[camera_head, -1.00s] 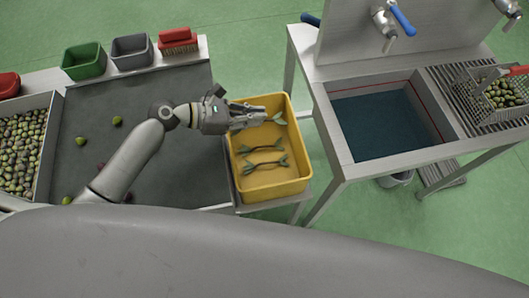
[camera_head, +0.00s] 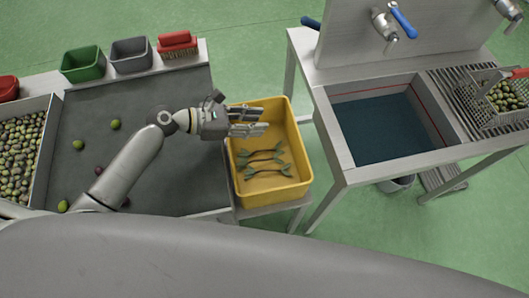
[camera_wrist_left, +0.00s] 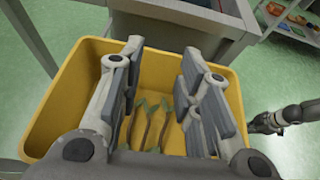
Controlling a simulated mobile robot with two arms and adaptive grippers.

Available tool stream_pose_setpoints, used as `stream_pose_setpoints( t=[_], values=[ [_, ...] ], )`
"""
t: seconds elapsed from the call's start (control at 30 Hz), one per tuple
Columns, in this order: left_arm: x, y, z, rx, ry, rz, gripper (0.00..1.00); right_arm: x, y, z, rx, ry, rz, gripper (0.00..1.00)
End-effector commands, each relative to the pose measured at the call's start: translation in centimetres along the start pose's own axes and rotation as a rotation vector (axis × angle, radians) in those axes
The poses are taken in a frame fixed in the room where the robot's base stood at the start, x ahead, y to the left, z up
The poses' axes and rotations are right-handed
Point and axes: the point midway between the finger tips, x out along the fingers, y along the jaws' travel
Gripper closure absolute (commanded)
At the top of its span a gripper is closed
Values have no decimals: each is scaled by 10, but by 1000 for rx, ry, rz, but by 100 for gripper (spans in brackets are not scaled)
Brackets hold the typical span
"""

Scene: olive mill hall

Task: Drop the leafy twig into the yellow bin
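The yellow bin (camera_head: 297,178) stands at the end of the grey sorting table. My left gripper (camera_head: 254,122) is over the bin's far part, its fingers apart and empty. Several leafy twigs (camera_head: 264,170), brown-stemmed with green leaves, lie on the bin floor close together. In the left wrist view the twigs (camera_wrist_left: 146,122) show between and below the open fingers, partly hidden by them. The bin's yellow wall (camera_wrist_left: 65,85) surrounds them. Part of another arm of mine shows at the right edge of that view; its gripper state is unclear.
A steel sink (camera_head: 385,125) with taps stands right of the bin, with an olive-filled basket (camera_head: 500,97) on its drainer. Loose olives lie on the table.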

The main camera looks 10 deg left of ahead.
Motion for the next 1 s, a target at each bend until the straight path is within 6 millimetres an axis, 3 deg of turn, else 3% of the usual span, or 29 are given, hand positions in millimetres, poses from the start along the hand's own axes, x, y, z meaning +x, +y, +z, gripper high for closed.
stream_pose_setpoints(
  t=[0.6,1.0],
  values=[
    [-107,0,-1,-1,3,-1,68,0,1,2,1,-2,2,100],
    [-118,0,0,1,0,0,68,0,1,2,1,-2,2,100]
  ],
)
